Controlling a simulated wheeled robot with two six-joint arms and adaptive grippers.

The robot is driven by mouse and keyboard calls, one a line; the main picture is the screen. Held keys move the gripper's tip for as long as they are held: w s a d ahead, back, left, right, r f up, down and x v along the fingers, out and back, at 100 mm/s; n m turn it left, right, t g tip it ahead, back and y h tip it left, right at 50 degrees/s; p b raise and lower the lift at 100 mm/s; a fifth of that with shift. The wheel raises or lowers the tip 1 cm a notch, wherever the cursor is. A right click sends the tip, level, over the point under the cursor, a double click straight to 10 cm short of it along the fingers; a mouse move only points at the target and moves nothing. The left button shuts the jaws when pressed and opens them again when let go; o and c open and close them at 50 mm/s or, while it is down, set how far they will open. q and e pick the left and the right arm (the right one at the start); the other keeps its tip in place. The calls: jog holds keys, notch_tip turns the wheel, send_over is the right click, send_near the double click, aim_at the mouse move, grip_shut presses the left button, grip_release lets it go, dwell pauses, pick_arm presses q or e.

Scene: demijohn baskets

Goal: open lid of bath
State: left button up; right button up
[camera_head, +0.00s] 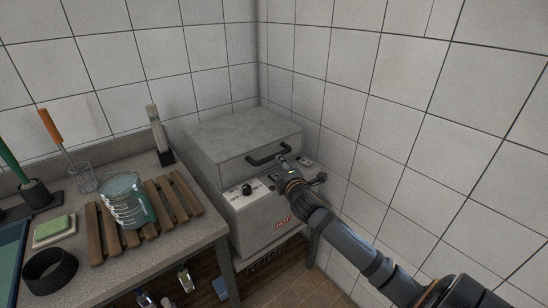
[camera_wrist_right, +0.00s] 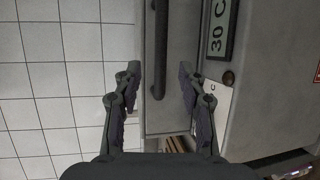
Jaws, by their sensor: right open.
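The bath (camera_head: 258,222) is a grey box with a front control panel in the corner. Its grey lid (camera_head: 235,133) lies shut on top. A dark bar handle (camera_head: 262,158) sits on the lid's front face. My right gripper (camera_head: 288,168) is at the right end of the handle, above the panel. In the right wrist view, the right gripper (camera_wrist_right: 160,78) is open and its two fingers are apart. The handle (camera_wrist_right: 160,45) runs between the fingertips there, with its end in the gap. I cannot tell whether a finger touches it. My left gripper is out of view.
A tiled wall (camera_head: 385,110) stands close on the right. A black knob (camera_head: 247,190) sits on the bath's panel.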

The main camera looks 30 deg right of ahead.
aim_at(274, 156)
jog(key=p+x, duration=0.1)
jog(key=x, duration=0.9)
grip_shut()
